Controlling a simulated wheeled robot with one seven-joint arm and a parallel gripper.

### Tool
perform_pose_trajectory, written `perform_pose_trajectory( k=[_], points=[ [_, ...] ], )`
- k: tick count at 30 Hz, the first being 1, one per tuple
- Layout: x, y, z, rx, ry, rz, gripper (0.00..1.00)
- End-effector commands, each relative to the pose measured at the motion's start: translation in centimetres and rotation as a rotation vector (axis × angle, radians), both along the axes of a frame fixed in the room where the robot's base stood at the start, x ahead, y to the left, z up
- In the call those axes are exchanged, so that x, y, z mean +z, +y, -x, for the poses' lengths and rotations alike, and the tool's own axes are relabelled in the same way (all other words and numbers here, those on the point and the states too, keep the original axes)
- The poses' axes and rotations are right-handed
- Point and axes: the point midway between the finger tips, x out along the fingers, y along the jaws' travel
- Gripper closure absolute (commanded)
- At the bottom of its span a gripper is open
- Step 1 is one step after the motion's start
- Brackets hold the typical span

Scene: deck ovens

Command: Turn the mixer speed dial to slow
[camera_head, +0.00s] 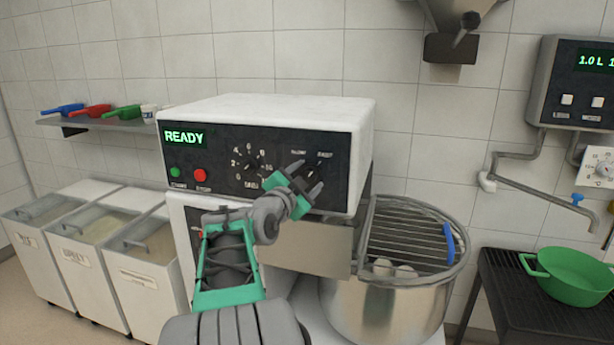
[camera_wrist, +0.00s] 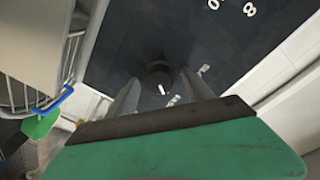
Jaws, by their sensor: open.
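The mixer (camera_head: 275,108) has a black front panel. Its speed dial (camera_head: 310,171) is at the panel's right, below the small SLOW and FAST labels, partly hidden by my gripper. In the wrist view the dark round dial (camera_wrist: 158,73) lies beyond and between my two fingers, and its white mark points towards the lower label, which appears to be FAST. My gripper (camera_head: 307,178) is open in front of the dial, with a finger on each side. I cannot tell whether either finger touches it.
The panel also carries a lit READY display (camera_head: 184,138), green and red buttons (camera_head: 200,175) and a numbered timer dial (camera_head: 251,165) left of my gripper. The steel bowl (camera_head: 385,305) with its wire guard is below right. Ingredient bins (camera_head: 150,290) stand at left.

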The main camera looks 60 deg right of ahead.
Motion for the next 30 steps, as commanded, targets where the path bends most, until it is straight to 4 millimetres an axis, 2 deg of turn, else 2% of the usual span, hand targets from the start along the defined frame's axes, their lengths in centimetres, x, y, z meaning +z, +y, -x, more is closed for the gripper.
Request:
perform_pose_trajectory(
  k=[3,9,30],
  points=[
    [0.00,-0.68,-0.01,0.000,0.000,0.000,0.41],
    [-0.04,-0.66,-0.06,0.001,0.001,0.000,0.41],
    [-0.22,-0.66,0.04,-0.001,0.003,-0.003,0.98]
  ],
)
